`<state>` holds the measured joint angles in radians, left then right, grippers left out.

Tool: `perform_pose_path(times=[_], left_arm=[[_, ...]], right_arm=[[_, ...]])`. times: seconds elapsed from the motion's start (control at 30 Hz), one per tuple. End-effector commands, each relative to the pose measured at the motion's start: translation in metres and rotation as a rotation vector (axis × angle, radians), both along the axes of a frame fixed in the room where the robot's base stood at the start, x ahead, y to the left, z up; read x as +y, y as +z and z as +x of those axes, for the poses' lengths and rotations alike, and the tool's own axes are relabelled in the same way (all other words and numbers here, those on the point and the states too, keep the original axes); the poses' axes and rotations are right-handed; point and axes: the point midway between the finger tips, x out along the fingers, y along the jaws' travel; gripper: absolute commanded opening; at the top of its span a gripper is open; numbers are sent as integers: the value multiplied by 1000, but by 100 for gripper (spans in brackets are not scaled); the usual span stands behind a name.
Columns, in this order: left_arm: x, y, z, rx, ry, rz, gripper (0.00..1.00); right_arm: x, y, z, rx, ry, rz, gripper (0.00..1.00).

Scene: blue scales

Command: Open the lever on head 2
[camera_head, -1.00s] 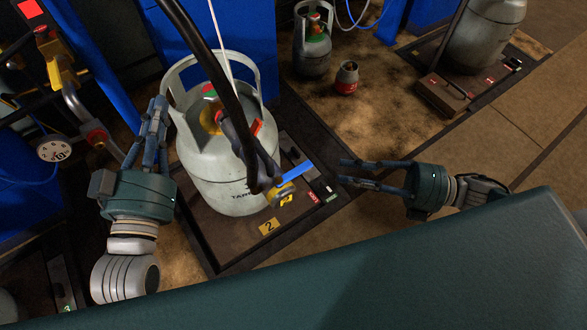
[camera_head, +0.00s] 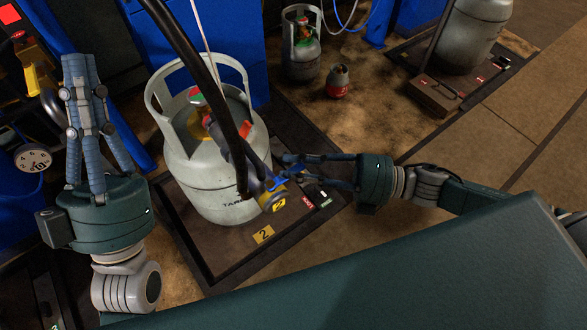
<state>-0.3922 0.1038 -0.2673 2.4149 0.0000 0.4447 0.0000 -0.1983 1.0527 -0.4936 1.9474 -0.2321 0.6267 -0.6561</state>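Filling head 2 (camera_head: 262,190), dark grey with a yellow "2" tag (camera_head: 279,203), hangs from a black arm in front of a grey gas cylinder (camera_head: 205,205). Its small blue lever (camera_head: 276,184) is partly hidden by my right gripper's fingers. My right gripper (camera_head: 281,171) comes in from the right with its fingers apart and their tips at the lever. Whether they touch it I cannot tell. My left gripper (camera_head: 82,62) points upward at the left, away from the head. Its fingers appear close together, and their opening is unclear.
The cylinder stands on a brown scale platform (camera_head: 232,262) with a "2" plate. A pressure gauge (camera_head: 33,158) is at the left. A second cylinder (camera_head: 301,55) and a small red-based canister (camera_head: 338,82) stand behind.

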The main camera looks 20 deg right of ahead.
Motion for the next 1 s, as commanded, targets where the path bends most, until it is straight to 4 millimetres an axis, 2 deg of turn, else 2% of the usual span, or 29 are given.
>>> perform_pose_path(times=[0.37, 0.5, 0.87, 1.0], left_arm=[[1, 5, -6, -33, -2, -10, 0], [1, 5, -6, -32, -2, -10, 0], [0, 4, -4, -19, -2, -6, 0], [-2, -8, 12, 66, 5, 20, 0]], right_arm=[[5, 0, 2, -1, 0, 0, 22], [5, 0, 2, -1, 0, 0, 0], [6, 1, 2, -1, -3, 0, 0], [10, 2, 3, 0, -15, 0, 0]])
